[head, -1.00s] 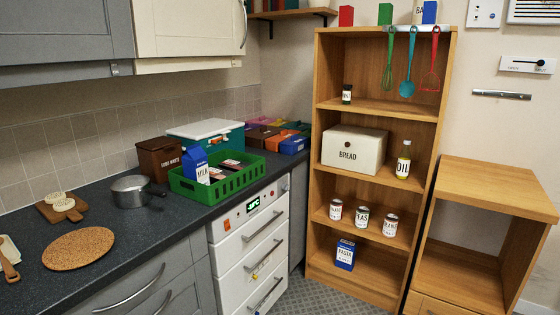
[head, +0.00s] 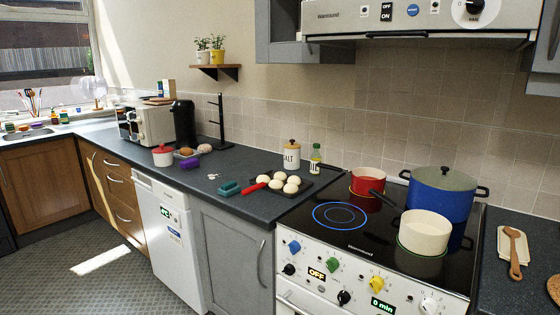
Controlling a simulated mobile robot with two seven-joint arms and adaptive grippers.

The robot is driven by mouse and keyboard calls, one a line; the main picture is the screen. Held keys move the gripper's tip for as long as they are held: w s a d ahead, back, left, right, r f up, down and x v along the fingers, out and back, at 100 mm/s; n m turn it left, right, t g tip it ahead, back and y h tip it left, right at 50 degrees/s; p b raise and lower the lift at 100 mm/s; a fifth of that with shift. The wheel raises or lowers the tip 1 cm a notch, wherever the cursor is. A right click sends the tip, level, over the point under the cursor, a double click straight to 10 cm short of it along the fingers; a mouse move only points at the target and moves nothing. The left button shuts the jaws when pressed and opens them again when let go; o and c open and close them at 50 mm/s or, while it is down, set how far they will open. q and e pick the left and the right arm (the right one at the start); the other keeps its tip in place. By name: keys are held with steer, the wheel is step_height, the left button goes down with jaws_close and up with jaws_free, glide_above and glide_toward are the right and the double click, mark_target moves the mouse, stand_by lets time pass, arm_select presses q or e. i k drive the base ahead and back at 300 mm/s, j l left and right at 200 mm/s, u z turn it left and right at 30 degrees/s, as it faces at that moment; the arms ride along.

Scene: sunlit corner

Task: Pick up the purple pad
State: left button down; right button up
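A small purple object (head: 188,163), which looks like the purple pad, lies on the dark worktop (head: 250,205) left of the middle of the head view. It is small and blocky at this distance. Neither of my grippers is in view.
A teal item (head: 229,188) and a dark tray of white rolls (head: 285,183) with a red handle are nearer. The hob (head: 340,235) to the right holds pots; one ring is outlined in blue. A microwave (head: 147,124) and black machine (head: 183,123) stand behind. The floor at left is clear.

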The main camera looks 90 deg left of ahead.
mark_target(191, 163)
steer(key=u, duration=3.4)
steer(key=i+j, duration=0.25)
steer(key=i, duration=0.15)
